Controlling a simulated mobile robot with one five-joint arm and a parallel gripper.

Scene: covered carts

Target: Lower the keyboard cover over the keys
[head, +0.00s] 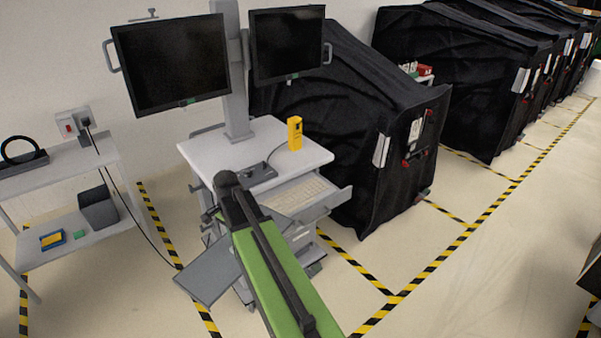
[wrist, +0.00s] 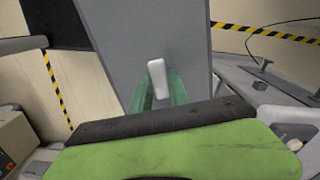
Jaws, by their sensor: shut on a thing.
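The keyboard (head: 298,193) lies in a pulled-out drawer of the cart, partly behind my green arm, and the keys I can see are uncovered. A flat grey panel, which looks like the keyboard cover (head: 208,274), sticks out tilted at the left of the cart, apart from the visible keys. In the wrist view the grey cover (wrist: 190,38) fills the upper middle. My gripper (wrist: 158,92) has greenish fingers shut on the small white tab (wrist: 156,77) of the cover. In the head view my arm hides the fingers.
Two dark monitors (head: 172,62) stand above the cart top (head: 228,146), which carries a yellow device (head: 294,132). A black-covered cart (head: 345,120) stands close at the right. A side shelf (head: 60,165) is at the left.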

